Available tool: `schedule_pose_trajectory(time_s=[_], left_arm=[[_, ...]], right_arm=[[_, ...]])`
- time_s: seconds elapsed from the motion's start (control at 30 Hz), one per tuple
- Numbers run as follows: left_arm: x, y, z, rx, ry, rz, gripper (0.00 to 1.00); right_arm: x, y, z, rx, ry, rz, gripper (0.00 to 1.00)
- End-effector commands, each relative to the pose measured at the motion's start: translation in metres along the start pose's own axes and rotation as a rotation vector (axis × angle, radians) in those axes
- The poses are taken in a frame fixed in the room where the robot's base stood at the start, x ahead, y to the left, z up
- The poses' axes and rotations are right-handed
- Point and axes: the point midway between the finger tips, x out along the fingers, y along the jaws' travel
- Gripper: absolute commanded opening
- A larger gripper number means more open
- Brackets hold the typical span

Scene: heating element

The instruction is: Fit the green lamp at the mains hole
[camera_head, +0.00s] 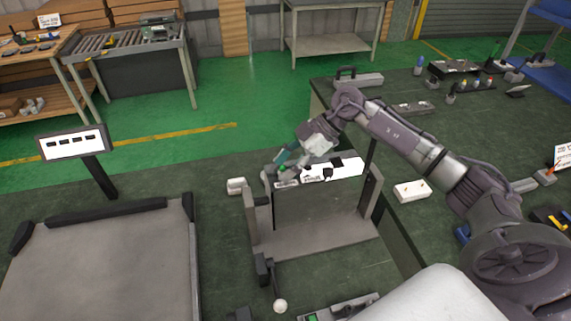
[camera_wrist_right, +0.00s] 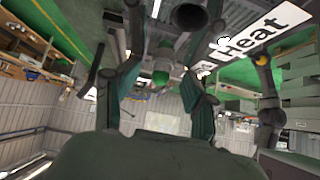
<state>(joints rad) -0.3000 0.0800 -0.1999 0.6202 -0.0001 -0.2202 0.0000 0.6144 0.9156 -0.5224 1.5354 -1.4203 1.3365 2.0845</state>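My right gripper (camera_head: 284,162) is at the top left of the upright grey panel fixture (camera_head: 315,212), beside its white label. In the right wrist view its two fingers (camera_wrist_right: 160,65) stand apart. A small green lamp (camera_wrist_right: 160,78) with a paler body shows between them, with a visible gap on each side. In the head view I cannot make out the lamp or the mains hole, as the gripper covers that corner. I cannot tell how far the lamp sits in the panel. My left gripper is out of view.
A "Heat" label (camera_wrist_right: 262,28) is close to the fingers in the wrist view. A lever with a white ball (camera_head: 280,306) stands in front of the fixture. A white block (camera_head: 412,191) lies to its right. A grey tray (camera_head: 105,265) with a sign (camera_head: 74,142) is at the left.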

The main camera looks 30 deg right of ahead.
Motion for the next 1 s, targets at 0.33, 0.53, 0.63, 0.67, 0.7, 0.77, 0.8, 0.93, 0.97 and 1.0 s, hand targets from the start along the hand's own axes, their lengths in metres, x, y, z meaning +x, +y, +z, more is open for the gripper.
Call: schedule_pose_trajectory(time_s=[0.33,0.53,0.63,0.67,0.7,0.77,0.8,0.93,0.97,1.0], left_arm=[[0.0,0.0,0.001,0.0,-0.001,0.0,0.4],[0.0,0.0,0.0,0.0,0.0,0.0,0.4],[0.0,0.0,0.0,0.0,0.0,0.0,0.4],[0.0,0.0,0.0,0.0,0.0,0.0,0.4],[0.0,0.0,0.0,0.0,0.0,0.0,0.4],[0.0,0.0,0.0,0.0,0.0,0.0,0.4],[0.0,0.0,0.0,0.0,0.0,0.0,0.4],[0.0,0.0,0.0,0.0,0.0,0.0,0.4],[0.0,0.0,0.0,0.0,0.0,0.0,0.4],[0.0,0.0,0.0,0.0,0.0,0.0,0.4]], right_arm=[[-0.022,0.001,0.002,0.001,-0.005,0.004,0.53],[-0.066,0.001,0.001,-0.001,-0.005,0.005,0.53],[-0.086,0.001,0.0,0.0,-0.003,0.005,0.53],[-0.091,0.0,0.0,0.0,-0.003,0.005,0.53],[-0.098,0.0,0.0,0.0,-0.003,0.004,0.53],[-0.106,0.0,0.0,0.0,-0.002,0.004,0.53],[-0.11,0.0,0.0,0.0,-0.002,0.003,0.53],[-0.118,-0.001,0.0,-0.001,-0.002,0.001,0.53],[-0.119,-0.001,-0.001,-0.001,-0.001,0.001,0.53],[-0.12,-0.001,-0.001,-0.002,-0.001,0.001,0.53]])
